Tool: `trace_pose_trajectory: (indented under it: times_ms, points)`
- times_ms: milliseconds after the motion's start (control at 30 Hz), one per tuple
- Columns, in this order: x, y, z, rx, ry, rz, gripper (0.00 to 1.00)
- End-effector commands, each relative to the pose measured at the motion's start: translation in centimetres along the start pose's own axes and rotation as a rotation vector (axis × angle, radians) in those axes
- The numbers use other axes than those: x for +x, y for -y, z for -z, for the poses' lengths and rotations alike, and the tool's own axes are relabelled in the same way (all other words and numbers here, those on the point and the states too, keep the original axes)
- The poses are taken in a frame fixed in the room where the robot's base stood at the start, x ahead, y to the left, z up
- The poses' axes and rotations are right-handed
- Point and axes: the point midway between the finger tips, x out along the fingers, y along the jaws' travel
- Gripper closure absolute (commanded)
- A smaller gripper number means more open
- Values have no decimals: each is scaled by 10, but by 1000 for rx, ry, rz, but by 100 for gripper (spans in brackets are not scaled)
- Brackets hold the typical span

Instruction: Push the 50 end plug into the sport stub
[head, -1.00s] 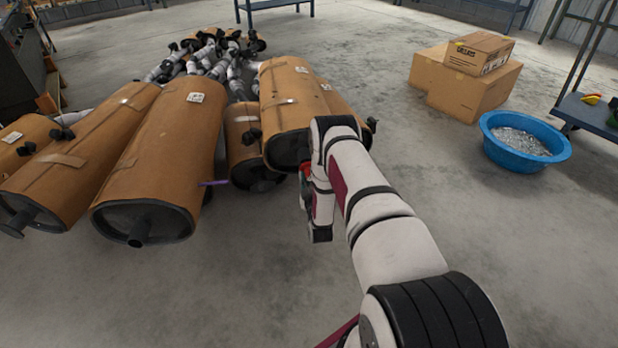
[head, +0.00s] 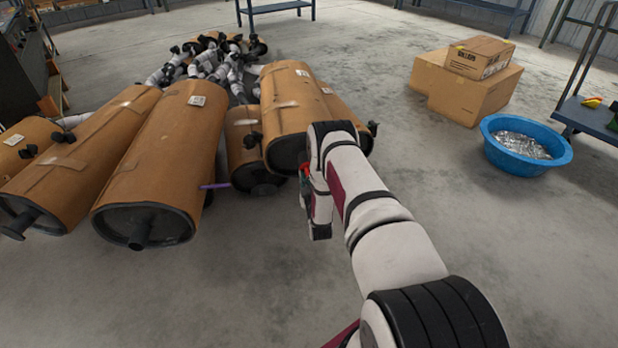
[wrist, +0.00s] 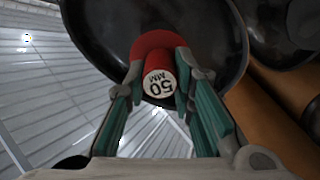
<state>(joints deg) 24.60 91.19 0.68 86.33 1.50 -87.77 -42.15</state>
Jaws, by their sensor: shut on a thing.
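The 50 end plug (wrist: 160,82) is red, with a white end face marked "50 MM". In the wrist view it sits between the two green-padded fingers of my gripper (wrist: 160,70), which are shut on it. Its wide red flange lies in front of the dark round end (wrist: 90,30) of a muffler. The sport stub is not visible; the plug covers that part of the end, so I cannot tell how far in the plug is. In the head view my arm hides most of the gripper, beside the brown-wrapped muffler (head: 291,100).
More brown-wrapped mufflers (head: 165,150) lie to the left, with a purple rod (head: 214,186) sticking out between them. A blue tub (head: 548,159) and cardboard boxes (head: 462,88) stand at the right. The floor in front is clear.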

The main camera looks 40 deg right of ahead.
Motion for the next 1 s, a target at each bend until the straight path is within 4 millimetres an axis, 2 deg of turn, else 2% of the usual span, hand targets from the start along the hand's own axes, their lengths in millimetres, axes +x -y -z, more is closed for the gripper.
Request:
trace_pose_trajectory:
  times_ms: [167, 200, 267, 300, 667, 767, 1000]
  points:
    - [4, 0, 0, 0, 0, 0, 100]
    - [4, 0, 0, 0, 0, 0, 70]
    - [4, 0, 0, 0, 0, 0, 57]
    - [4, 0, 0, 0, 0, 0, 54]
    - [0, 0, 0, 1, 1, 1, 54]
    - [-11, 1, 0, 1, 2, 2, 54]
    - [-58, 1, 0, 0, 3, 3, 54]
